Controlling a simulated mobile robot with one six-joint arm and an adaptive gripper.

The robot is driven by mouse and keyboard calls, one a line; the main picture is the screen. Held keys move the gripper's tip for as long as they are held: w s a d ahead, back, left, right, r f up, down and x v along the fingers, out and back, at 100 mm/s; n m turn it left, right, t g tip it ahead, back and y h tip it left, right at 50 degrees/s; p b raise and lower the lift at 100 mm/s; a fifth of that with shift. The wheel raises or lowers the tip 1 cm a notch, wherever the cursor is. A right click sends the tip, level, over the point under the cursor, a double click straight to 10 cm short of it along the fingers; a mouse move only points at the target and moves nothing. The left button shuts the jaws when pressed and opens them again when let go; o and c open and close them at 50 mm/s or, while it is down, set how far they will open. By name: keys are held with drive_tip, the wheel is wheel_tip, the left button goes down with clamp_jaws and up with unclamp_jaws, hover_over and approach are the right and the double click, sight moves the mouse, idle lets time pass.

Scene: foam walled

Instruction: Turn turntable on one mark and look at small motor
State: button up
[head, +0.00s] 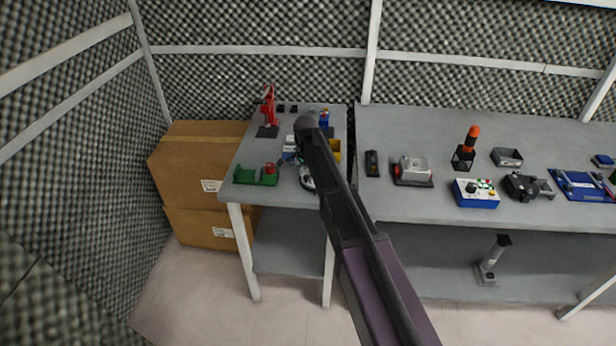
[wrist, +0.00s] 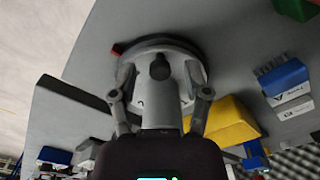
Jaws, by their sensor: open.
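The turntable (wrist: 203,50) is a round grey disc with a dark rim, high in the wrist view. In the head view its edge (head: 306,179) shows on the left table, partly behind my arm. A pale grey body with a dark round knob (wrist: 160,67) stands over the disc; I cannot tell whether it is the small motor. My gripper (wrist: 161,82) is open, one finger on each side of this pale body. I cannot tell whether the fingers touch it. In the head view my gripper is mostly hidden by my arm.
A yellow bin (wrist: 228,122) and a blue block (wrist: 284,78) are close by. The left table also carries a green fixture (head: 255,176) and a red press (head: 268,108). The right table (head: 420,130) holds several devices. Cardboard boxes (head: 198,170) stand at left.

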clamp_jaws()
drive_tip(key=shift+d, duration=0.25)
drive_tip(key=shift+a, duration=0.2)
